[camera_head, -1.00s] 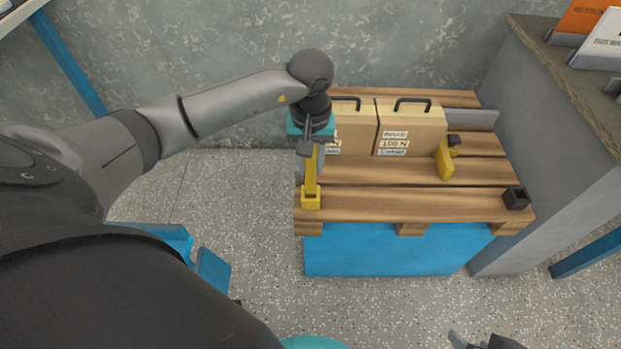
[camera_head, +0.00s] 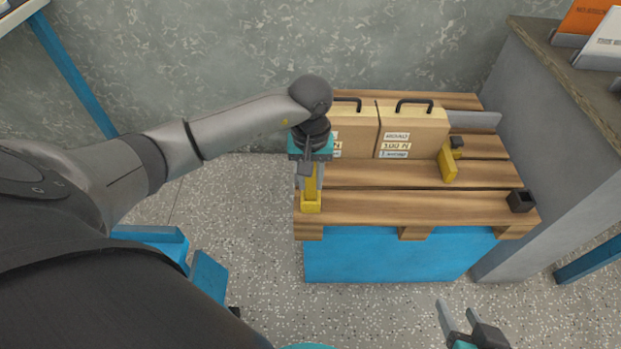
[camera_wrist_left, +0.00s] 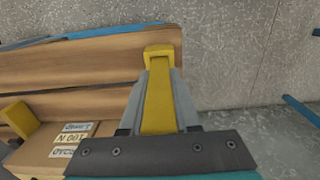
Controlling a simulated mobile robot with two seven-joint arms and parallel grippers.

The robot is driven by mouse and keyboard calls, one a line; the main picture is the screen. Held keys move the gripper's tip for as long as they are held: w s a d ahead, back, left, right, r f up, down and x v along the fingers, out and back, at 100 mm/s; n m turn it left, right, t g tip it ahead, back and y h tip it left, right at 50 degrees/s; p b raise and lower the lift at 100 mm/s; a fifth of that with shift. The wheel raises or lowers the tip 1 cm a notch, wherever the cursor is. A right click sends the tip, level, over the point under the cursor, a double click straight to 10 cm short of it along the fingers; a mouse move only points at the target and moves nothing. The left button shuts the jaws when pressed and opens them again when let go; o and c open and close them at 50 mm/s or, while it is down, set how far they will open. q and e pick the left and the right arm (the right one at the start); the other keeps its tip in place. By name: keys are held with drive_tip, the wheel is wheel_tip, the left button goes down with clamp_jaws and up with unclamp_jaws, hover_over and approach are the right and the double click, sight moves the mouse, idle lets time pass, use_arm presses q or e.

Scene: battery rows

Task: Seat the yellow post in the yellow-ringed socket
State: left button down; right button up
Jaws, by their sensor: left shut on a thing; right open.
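The yellow post (camera_head: 311,182) stands about upright in my left gripper (camera_head: 311,176), which is shut on it, over the front left corner of the pallet. The yellow-ringed socket (camera_head: 311,206) sits at that corner. The post's lower end is at the socket's mouth and seems to be inside it; how deep is hidden. In the left wrist view the post (camera_wrist_left: 159,103) lies between the fingers and runs to the socket (camera_wrist_left: 163,51). My right gripper (camera_head: 458,310) is open and empty at the bottom of the head view, in front of the pallet.
The wooden pallet (camera_head: 400,207) rests on a blue base. Two tan cases (camera_head: 415,128) with black handles stand at its back. A yellow piece (camera_head: 447,164) with a dark top is right of them. A black socket (camera_head: 520,201) sits at the front right corner. A grey counter (camera_head: 560,150) borders the right.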

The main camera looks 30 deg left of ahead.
use_arm(q)
drive_tip(key=shift+f, duration=0.15)
drive_tip(key=c, duration=0.6)
unclamp_jaws()
drive_tip(key=shift+c, duration=0.2)
